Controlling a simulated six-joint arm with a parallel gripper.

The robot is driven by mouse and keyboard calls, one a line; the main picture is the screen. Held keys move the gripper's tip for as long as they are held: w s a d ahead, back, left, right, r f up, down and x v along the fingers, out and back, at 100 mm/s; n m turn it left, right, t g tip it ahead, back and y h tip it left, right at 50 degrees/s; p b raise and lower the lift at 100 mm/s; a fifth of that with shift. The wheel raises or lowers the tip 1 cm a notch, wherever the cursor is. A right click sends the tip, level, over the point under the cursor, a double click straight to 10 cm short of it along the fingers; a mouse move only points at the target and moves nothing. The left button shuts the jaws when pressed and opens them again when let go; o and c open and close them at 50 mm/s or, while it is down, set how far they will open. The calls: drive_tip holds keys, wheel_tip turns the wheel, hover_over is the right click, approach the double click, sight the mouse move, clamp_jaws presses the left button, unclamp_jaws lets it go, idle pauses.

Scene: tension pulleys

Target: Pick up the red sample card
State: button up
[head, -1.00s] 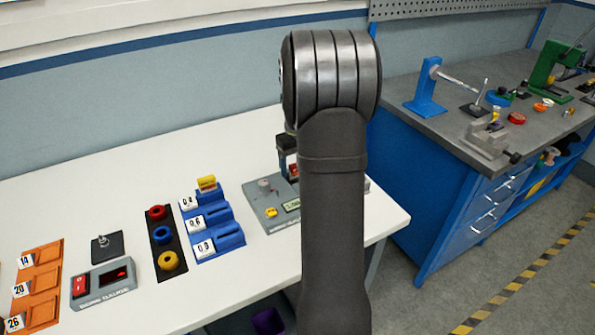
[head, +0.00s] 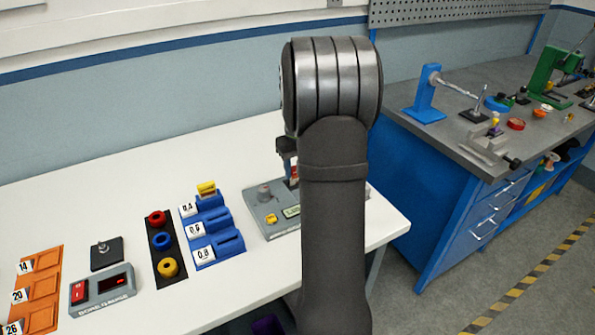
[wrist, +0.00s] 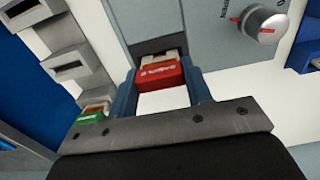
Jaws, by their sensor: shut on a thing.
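The red sample card (wrist: 160,76), with white lettering and a pale far end, sits between the two blue fingers of my gripper (wrist: 162,88) in the wrist view. My gripper is shut on it. The card's far end is at a dark slot in a grey device (wrist: 200,50); I cannot tell whether it is still partly inside. In the head view a bit of the red card (head: 294,172) shows beside my arm, above the grey device (head: 262,215). Most of my gripper there is hidden behind my arm.
A green card (wrist: 92,113) sits in a grey holder left of my fingers. A knob (wrist: 265,24) is on the device. On the white table (head: 110,190) stand a blue block (head: 212,225), a black ring tray (head: 180,240) and a gauge (head: 103,290).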

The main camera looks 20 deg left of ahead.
wheel_tip(320, 180, up, 3)
drive_tip(key=shift+r, duration=0.1)
drive_tip(key=s+d+r, duration=0.2)
drive_tip(key=d+r, duration=0.4)
drive_tip(key=d, duration=0.5)
drive_tip(key=shift+d+r, duration=0.25)
drive_tip(key=shift+r, duration=2.5)
drive_tip(key=shift+w+f, duration=0.1)
drive_tip(key=w+f, duration=1)
drive_tip(key=f, duration=0.1)
drive_tip(key=shift+f, duration=0.35)
drive_tip(key=shift+w+a+f, duration=0.1)
drive_tip(key=shift+f, duration=1.7)
idle(0.5)
